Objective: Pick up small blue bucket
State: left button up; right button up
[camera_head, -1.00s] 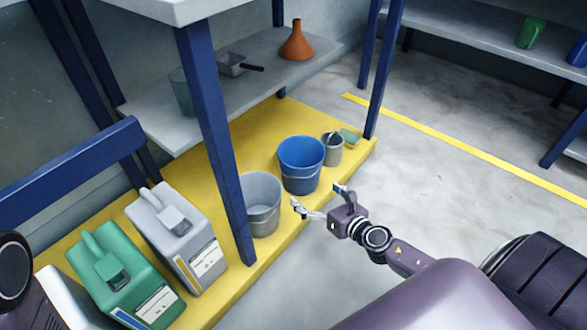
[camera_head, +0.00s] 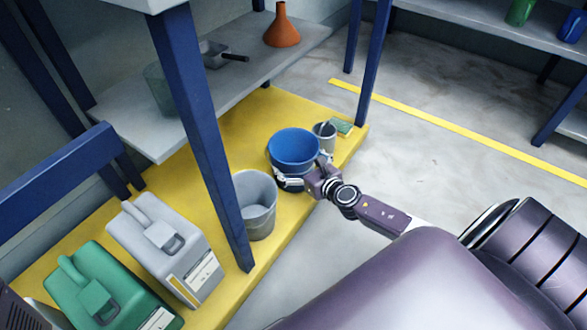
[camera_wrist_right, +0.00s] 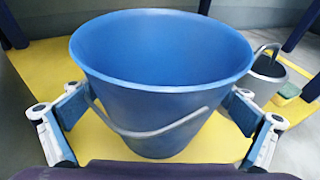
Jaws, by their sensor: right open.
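The small blue bucket (camera_head: 293,148) stands upright on the yellow platform (camera_head: 262,112) in the head view. In the right wrist view the blue bucket (camera_wrist_right: 160,95) fills the middle, with its grey wire handle hanging down across the front. My right gripper (camera_head: 306,172) is at the bucket's near side. In the wrist view its open fingers (camera_wrist_right: 160,118) stand to the left and right of the bucket. I cannot tell whether the pads touch the wall. My left gripper is not in view.
A grey bucket (camera_head: 256,204) stands left of the blue one, beside a blue post (camera_head: 203,130). A small grey pail (camera_head: 324,136) and a green sponge (camera_head: 342,127) are close behind right. Grey (camera_head: 166,250) and green (camera_head: 100,290) jugs stand at left. A shelf (camera_head: 200,100) is above.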

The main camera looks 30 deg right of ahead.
jog(key=shift+w+f, duration=0.2)
jog(key=shift+w, duration=0.35)
jog(key=c, duration=0.9)
jog(key=shift+c, duration=0.5)
jog(key=shift+r, duration=0.15)
